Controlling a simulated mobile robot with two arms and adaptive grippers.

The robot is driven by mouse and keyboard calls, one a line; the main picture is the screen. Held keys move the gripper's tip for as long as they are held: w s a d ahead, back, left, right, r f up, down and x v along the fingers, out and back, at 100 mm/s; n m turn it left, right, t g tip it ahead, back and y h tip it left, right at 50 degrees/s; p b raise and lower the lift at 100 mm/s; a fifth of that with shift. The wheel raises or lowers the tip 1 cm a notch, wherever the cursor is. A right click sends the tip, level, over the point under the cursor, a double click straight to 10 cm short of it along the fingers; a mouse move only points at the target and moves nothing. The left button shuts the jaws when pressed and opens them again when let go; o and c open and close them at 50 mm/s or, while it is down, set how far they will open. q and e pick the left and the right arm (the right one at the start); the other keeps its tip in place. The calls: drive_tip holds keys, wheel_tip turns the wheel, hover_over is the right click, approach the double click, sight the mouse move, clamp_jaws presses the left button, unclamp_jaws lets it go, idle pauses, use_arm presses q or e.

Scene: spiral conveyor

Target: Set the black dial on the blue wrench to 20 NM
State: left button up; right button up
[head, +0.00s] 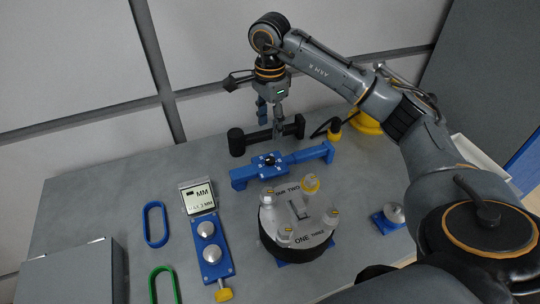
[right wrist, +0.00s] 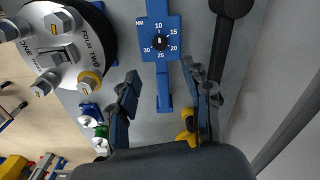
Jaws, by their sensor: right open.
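The blue wrench (head: 305,154) lies on the grey table, with a black dial (head: 270,159) on its square middle block. In the right wrist view the black dial (right wrist: 160,43) shows close up, ringed by white numbers including 10, 15, 20, 25 and 30 and the letters NM. The pointer on the dial is too small to read surely. My right gripper (head: 271,116) is above the table, behind the blue wrench in the head view. Its fingers (right wrist: 160,92) are apart and empty, and they do not touch the dial. My left gripper is not in view.
A black bar-like tool (head: 262,136) lies just behind the blue wrench. A round device with knobs (head: 290,241) stands in front of it. A display (head: 198,197) and a blue block with silver domes (head: 212,262) lie to the left, with blue (head: 155,241) and green loops (head: 153,292).

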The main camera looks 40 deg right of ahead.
sight(270, 159)
wheel_tip(270, 159, down, 12)
drive_tip(key=p, duration=0.3)
drive_tip(key=shift+r, duration=0.15)
drive_tip(key=shift+c, duration=0.2)
clamp_jaws()
